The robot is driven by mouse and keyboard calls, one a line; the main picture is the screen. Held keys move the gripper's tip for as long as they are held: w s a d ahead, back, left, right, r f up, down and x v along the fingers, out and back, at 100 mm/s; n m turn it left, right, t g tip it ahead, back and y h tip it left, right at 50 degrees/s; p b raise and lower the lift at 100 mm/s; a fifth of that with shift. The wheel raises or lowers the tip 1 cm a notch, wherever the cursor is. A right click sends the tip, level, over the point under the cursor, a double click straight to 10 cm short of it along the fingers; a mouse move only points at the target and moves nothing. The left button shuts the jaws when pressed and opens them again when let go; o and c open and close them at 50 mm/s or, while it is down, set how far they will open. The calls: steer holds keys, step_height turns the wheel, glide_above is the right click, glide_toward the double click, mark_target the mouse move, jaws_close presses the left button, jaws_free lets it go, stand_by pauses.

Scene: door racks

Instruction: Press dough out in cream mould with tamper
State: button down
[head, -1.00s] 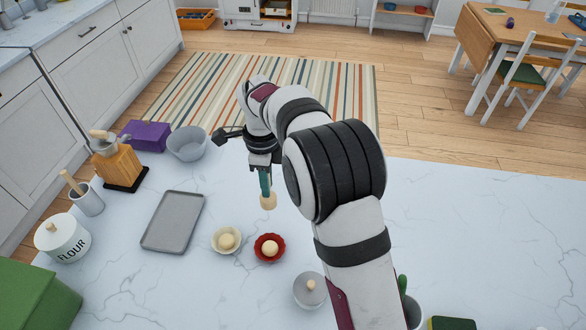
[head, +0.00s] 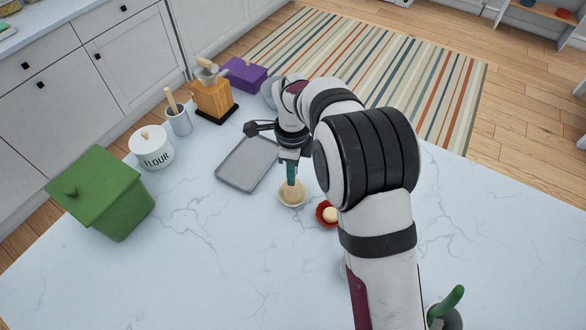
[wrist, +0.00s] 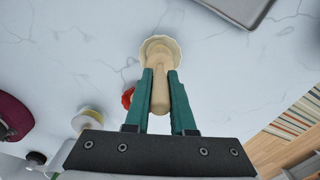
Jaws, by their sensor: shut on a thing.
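My gripper (head: 291,172) is shut on the tamper, with its green fingers on both sides of the handle. The pale wooden tamper (wrist: 160,92) points down at the cream mould (head: 285,203), a small fluted cup on the marble worktop. In the wrist view the cream mould (wrist: 147,43) lies right behind the tamper's far end. The tamper's lower end is over or in the mould; I cannot tell whether it touches the dough. The dough there is mostly hidden by the tamper.
A red mould (head: 321,215) with a dough ball (head: 331,214) sits just right, partly behind my arm. A grey tray (head: 232,183) lies to the left. The flour jar (head: 151,150) and green box (head: 105,195) stand farther left. The front worktop is clear.

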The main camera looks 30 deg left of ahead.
steer(key=shift+f, duration=0.1)
steer(key=shift+f, duration=1.15)
stand_by(1.6)
steer(key=shift+r, duration=0.1)
steer(key=shift+r, duration=0.8)
steer(key=shift+r, duration=1.8)
